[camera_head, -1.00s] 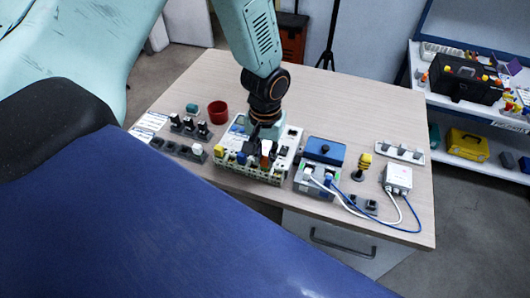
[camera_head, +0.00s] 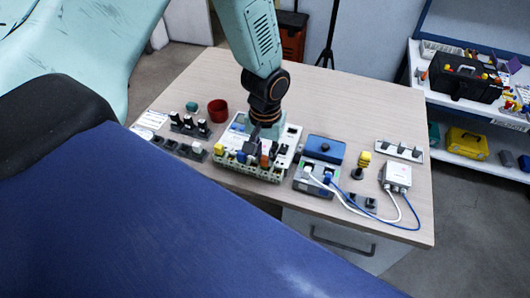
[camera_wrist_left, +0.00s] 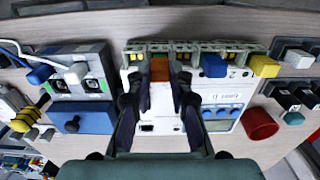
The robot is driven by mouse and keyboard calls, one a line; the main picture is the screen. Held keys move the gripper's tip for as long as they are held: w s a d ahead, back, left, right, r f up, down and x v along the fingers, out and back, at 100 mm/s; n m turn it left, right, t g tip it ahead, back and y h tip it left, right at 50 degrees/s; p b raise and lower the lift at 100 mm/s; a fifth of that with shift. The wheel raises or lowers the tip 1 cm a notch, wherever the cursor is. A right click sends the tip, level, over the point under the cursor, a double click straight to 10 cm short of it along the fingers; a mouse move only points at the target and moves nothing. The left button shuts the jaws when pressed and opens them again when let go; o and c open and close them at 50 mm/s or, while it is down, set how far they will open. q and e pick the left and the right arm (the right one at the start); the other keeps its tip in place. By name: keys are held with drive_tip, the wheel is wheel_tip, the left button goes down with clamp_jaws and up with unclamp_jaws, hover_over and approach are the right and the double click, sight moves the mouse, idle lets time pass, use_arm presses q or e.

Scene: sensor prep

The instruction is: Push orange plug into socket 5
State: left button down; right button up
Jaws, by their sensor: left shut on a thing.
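The orange plug (camera_head: 264,161) is at the front row of the white socket unit (camera_head: 291,139). It also shows in the left wrist view (camera_wrist_left: 160,70), between my left fingers and against the row of sockets. My left gripper (camera_head: 254,138) reaches down over the unit from above, and in the left wrist view its dark fingers (camera_wrist_left: 160,92) flank the plug. It is shut on the plug. How deep the plug sits and the number of its socket cannot be told. A blue plug (camera_wrist_left: 213,65) and a yellow plug (camera_wrist_left: 264,66) are in the same row. My right gripper is not in view.
A grey box with a blue connector (camera_head: 327,179) and cables stands right of the unit, with a blue box (camera_head: 324,150) behind it. A red cup (camera_head: 218,110) stands to the left. Dark switches (camera_head: 190,125) are further left. The table's back is clear.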

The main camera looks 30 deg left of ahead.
use_arm(q)
drive_tip(key=shift+f, duration=0.35)
idle(0.8)
drive_tip(key=c, duration=1.1)
unclamp_jaws()
drive_tip(key=shift+c, duration=0.2)
drive_tip(key=shift+o, duration=0.8)
drive_tip(key=shift+r+p, duration=3.55)
drive_tip(key=shift+p, duration=0.1)
